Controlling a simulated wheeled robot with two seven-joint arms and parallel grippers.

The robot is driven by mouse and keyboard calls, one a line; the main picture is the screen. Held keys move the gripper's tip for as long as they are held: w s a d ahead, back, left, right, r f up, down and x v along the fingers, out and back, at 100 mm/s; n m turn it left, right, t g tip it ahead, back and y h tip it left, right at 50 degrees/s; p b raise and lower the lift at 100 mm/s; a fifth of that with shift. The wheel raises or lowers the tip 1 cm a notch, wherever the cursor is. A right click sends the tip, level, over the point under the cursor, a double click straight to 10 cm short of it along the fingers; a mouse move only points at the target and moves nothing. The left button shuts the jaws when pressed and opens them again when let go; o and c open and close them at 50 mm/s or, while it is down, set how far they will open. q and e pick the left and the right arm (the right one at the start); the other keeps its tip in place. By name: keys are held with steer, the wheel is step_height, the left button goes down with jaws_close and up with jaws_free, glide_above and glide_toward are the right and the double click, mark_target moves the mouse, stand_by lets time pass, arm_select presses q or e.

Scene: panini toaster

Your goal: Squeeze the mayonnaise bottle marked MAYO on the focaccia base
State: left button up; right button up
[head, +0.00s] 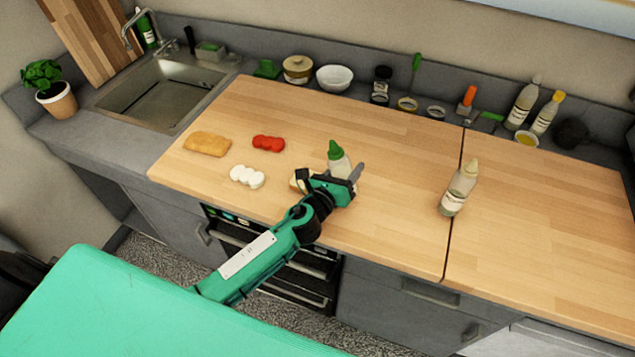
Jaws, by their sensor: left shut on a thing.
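My left gripper (340,180) is shut on a pale bottle with a green cap (338,159), over the front middle of the wooden worktop. The cap points up and away from me; the gripper hides the lower part, and no label can be read. A piece of bread (296,181), perhaps the focaccia base, shows in part just left of the gripper and is mostly hidden by it. Another bottle with a pale yellow tip (459,188) stands on the worktop to the right; its label is too small to read. My right gripper is out of view.
A golden bread piece (207,144), red tomato slices (268,143) and white slices (247,177) lie on the left of the worktop (400,150). Jars, a bowl (335,78) and bottles line the back. The right part of the worktop is clear.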

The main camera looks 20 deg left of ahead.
arm_select(q)
steer(key=shift+r+n, duration=0.35)
steer(key=shift+n, duration=0.45)
steer(key=shift+a, duration=0.15)
steer(key=shift+w+a, duration=0.15)
steer(key=shift+a, duration=0.4)
steer(key=shift+w+a, duration=0.15)
steer(key=shift+a, duration=0.35)
steer(key=shift+d, duration=0.1)
steer(key=shift+s+d+f+n+b, duration=0.15)
steer(key=shift+d+f+n, duration=0.05)
steer(key=shift+d+n, duration=0.25)
steer(key=shift+s+d+f+n+b, duration=0.1)
steer(key=shift+d+f+n+b, duration=0.1)
steer(key=shift+d+n, duration=0.2)
steer(key=shift+d, duration=0.1)
